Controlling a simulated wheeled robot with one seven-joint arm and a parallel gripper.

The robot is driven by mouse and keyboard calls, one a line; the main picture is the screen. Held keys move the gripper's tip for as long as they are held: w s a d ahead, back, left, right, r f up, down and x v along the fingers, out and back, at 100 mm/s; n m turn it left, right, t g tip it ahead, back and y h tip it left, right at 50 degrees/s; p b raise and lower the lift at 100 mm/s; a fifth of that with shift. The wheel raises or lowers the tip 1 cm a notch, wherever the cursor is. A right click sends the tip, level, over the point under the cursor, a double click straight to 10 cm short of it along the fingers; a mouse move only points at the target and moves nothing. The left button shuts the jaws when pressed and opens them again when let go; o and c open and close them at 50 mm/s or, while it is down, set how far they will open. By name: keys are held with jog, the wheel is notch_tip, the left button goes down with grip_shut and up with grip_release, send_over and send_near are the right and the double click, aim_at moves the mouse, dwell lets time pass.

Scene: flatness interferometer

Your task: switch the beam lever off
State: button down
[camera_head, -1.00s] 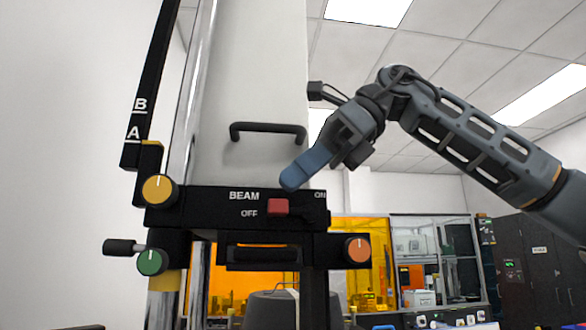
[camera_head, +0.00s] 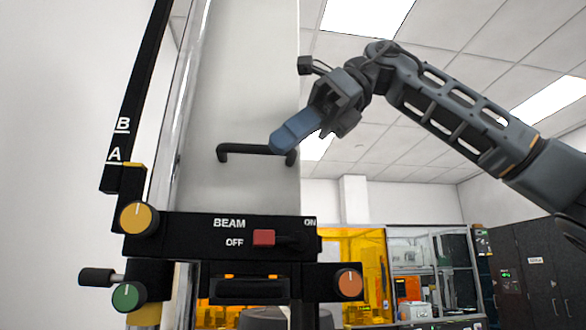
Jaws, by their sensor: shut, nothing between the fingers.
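The beam lever is a red block (camera_head: 264,238) in a dark slot on the black panel (camera_head: 180,232). It sits at the left end of the slot, right beside the OFF label, away from the ON label at the right end. My gripper (camera_head: 284,142) has blue fingers, shut and empty. It is above the panel, clear of the lever, with its tip over the right end of the black handle in the picture. I cannot tell whether the tip touches that handle.
A black bar handle (camera_head: 235,149) is on the pale column above the panel. A yellow knob (camera_head: 139,218), a green knob (camera_head: 128,297) and an orange knob (camera_head: 349,283) surround the panel. A black side lever (camera_head: 97,277) sticks out left. Cabinets stand at the back right.

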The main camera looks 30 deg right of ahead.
jog(key=shift+d+r, duration=0.15)
jog(key=shift+r, duration=2.5)
